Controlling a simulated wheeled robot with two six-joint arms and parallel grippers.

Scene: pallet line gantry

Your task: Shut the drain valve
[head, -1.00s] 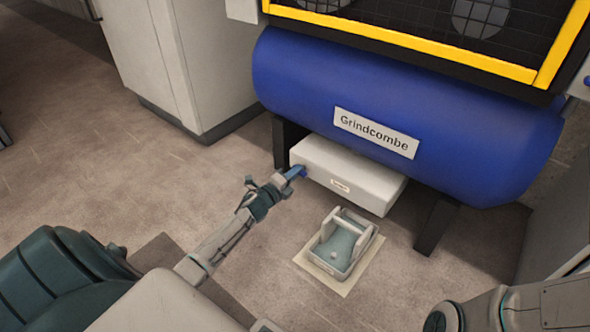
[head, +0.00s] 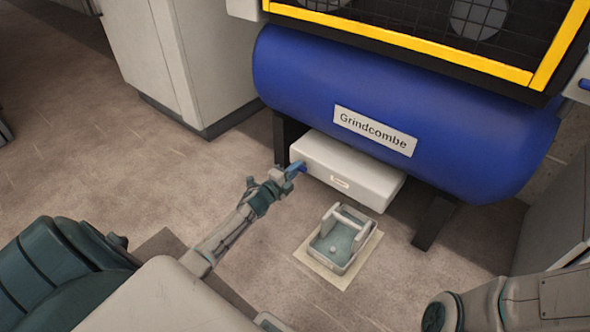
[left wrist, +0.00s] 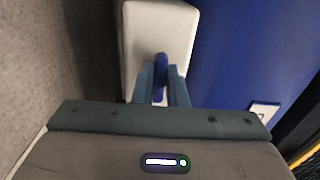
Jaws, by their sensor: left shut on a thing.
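The drain valve's small blue handle (head: 299,166) is at the left front corner of a white box (head: 352,176) under the blue tank. My left gripper (head: 291,172) reaches it from the left and is shut on the handle. In the left wrist view the blue handle (left wrist: 160,65) stands between my two fingers (left wrist: 160,84), with the white box (left wrist: 157,22) behind it. The valve body is mostly hidden. My right gripper is not in view; only part of the right arm shows at the lower right.
The blue tank (head: 280,75), labelled Grindcombe, stands on dark legs above the box. A grey-green tray (head: 338,243) with a handle sits on a pale mat (head: 316,262) on the floor in front. A grey cabinet (head: 170,60) stands at the left back. The floor on the left is open.

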